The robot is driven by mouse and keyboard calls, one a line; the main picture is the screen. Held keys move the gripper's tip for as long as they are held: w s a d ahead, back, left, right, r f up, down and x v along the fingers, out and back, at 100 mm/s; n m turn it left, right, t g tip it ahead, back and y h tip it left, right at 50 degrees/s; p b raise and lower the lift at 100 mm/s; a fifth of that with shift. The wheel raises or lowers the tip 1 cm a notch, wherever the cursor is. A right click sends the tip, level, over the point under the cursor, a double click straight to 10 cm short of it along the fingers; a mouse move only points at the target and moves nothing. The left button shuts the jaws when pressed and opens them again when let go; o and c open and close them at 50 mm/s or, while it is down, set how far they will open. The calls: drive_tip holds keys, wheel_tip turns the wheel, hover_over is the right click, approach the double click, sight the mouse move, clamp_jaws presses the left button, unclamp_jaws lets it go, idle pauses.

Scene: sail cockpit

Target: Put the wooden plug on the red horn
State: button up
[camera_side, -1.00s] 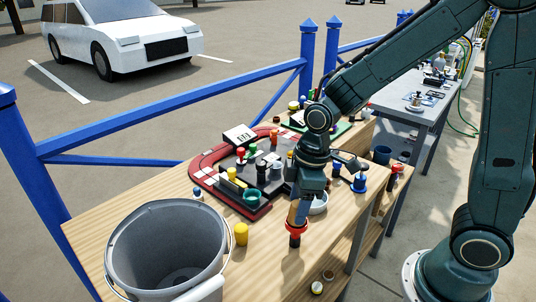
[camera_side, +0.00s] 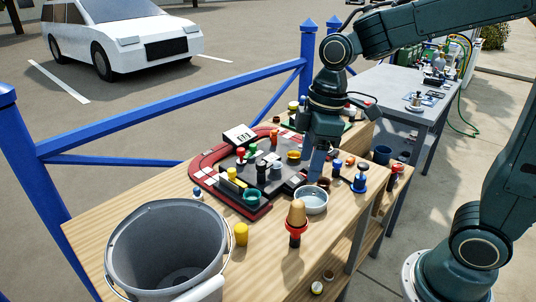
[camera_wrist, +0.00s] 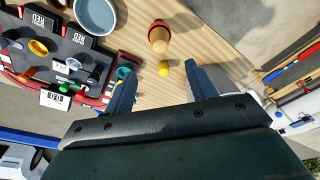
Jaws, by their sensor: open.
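The wooden plug (camera_side: 297,213) is a tan tapered piece. It sits upright on the red horn (camera_side: 296,229), its lower end inside the horn's red rim, near the front edge of the wooden bench. In the wrist view the plug (camera_wrist: 158,40) is seen from above, with the red rim (camera_wrist: 160,25) showing at its upper edge. My gripper (camera_side: 315,178) is up and behind the plug in the side view, apart from it. In the wrist view its two fingers (camera_wrist: 158,80) are spread and nothing is between them but bench and a yellow cylinder farther below.
A grey bucket (camera_side: 113,245) stands at the bench's front left, with a yellow cylinder (camera_side: 241,234) beside it. A white-rimmed bowl (camera_side: 312,202) is behind the horn. A red-edged tray (camera_side: 212,186) with several small pieces lies behind. Blue-topped pieces (camera_side: 361,178) stand to the right.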

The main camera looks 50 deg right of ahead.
idle(0.6)
drive_tip(key=s+d+r+m+t, duration=0.2)
drive_tip(key=s+m, duration=0.2)
drive_tip(key=s, duration=0.2)
drive_tip(key=s+d+r+m+t+h, duration=0.1)
drive_tip(key=s+d+r+m+t, duration=0.1)
drive_tip(key=s+m, duration=0.3)
drive_tip(key=shift+s+d, duration=0.35)
drive_tip(key=shift+s, duration=0.6)
drive_tip(key=shift+o, duration=0.2)
drive_tip(key=shift+r, duration=0.1)
